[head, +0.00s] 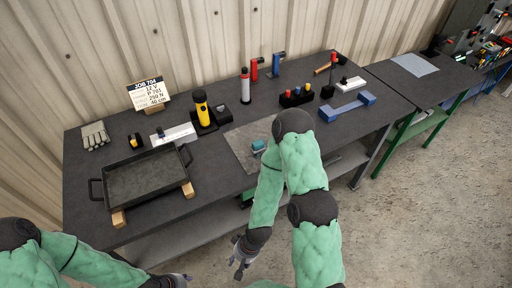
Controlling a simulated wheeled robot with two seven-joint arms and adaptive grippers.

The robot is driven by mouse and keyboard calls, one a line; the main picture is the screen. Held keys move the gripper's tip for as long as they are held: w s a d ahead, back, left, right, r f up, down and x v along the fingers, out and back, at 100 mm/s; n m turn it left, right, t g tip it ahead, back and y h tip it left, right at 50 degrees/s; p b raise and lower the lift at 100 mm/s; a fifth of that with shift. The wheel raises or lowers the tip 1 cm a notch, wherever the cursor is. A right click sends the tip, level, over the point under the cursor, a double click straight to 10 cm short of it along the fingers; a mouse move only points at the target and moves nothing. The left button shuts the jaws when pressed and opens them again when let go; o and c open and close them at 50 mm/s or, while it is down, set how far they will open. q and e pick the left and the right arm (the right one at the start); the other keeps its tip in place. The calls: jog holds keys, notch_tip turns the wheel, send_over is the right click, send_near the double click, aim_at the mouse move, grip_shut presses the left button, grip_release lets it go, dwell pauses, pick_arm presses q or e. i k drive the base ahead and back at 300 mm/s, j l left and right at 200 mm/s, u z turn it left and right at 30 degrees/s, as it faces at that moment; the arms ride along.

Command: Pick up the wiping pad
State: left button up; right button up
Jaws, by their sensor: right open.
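A small teal block (258,145), which looks like the wiping pad, lies on the grey mat (238,144) in the middle of the workbench. My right arm passes close beside it and covers part of the mat. My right gripper (240,262) is open and empty, pointing down in front of the bench's front edge, well below and apart from the block. My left gripper (181,280) shows only partly at the bottom edge of the head view; its fingers are too unclear to read.
A black tray (147,181) rests on wooden blocks at the bench's left. A yellow torch (202,108), red-topped bottle (245,87), small block with coloured knobs (296,97) and blue bracket (347,107) stand around the mat. A second table (433,84) is at the right.

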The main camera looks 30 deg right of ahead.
aim_at(258, 146)
jog(key=u, duration=11)
